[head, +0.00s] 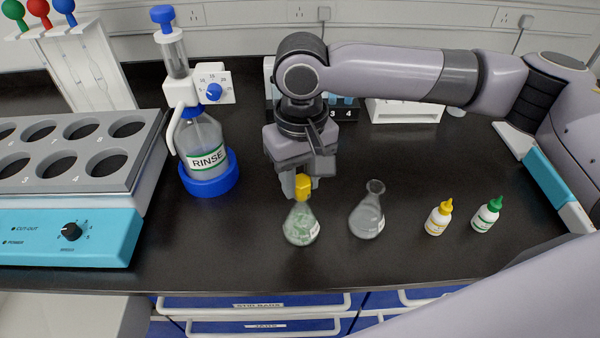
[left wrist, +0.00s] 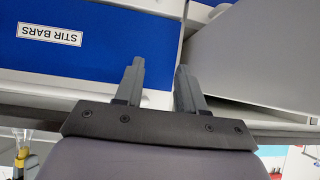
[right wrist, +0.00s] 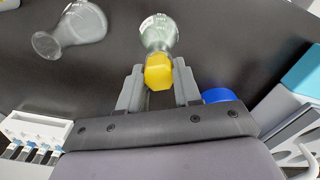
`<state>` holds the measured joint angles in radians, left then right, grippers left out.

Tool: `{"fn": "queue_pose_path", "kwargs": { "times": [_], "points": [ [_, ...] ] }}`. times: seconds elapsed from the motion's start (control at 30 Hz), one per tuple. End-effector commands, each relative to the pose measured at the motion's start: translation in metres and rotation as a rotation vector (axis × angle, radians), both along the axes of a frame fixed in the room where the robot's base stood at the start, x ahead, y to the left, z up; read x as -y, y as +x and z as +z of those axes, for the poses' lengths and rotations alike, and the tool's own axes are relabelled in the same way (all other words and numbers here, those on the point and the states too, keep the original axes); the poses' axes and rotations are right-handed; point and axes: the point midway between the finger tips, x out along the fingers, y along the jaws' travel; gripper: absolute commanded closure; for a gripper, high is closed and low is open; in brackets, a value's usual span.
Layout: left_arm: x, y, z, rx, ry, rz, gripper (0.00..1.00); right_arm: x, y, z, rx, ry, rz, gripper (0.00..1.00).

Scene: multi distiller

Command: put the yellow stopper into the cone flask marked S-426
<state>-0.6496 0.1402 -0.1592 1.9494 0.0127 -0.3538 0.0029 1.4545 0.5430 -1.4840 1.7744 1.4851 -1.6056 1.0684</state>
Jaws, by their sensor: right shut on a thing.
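A cone flask with pale green contents (head: 301,226) stands on the dark bench in the head view. The yellow stopper (head: 303,186) is at its mouth, and my right gripper (head: 296,188) is around the stopper from above. In the right wrist view the yellow stopper (right wrist: 158,72) sits between the fingers, with the green flask (right wrist: 158,35) beyond it. I cannot tell how deep the stopper sits in the neck. A second cone flask (head: 367,212), grey and without a stopper, stands to the right. The flask labels are too small to read. My left gripper (left wrist: 160,85) is open and empty near the drawers.
A RINSE bottle (head: 206,152) in a blue base stands left of the right gripper. A numbered heating block (head: 75,160) fills the left side. A yellow-capped bottle (head: 438,217) and a green-capped bottle (head: 487,214) stand at the right. The bench front is clear.

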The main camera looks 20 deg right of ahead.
Motion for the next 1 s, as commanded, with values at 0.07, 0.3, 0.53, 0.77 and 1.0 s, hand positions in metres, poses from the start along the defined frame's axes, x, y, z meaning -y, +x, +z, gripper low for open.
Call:
{"fn": "queue_pose_path", "kwargs": {
  "times": [0.07,0.3,0.53,0.77,1.0],
  "points": [
    [0.0000,0.0000,-0.0005,0.000,0.000,0.000,0.61,-0.0001,0.0000,-0.0021,0.000,0.000,0.000,0.95],
    [0.0001,0.0000,-0.0014,0.000,0.000,0.000,0.61,-0.0002,-0.0002,-0.0070,0.000,0.000,0.000,0.95],
    [0.0001,-0.0001,-0.0014,0.000,0.000,0.000,0.61,-0.0002,-0.0002,-0.0083,0.000,0.000,0.000,0.95],
    [0.0001,0.0000,-0.0014,0.000,0.000,0.000,0.61,-0.0002,-0.0002,-0.0081,0.000,0.000,0.000,0.37],
    [0.0001,0.0000,-0.0014,0.000,0.000,0.000,0.61,-0.0001,-0.0002,-0.0078,0.000,0.000,0.000,0.37]
  ]
}}
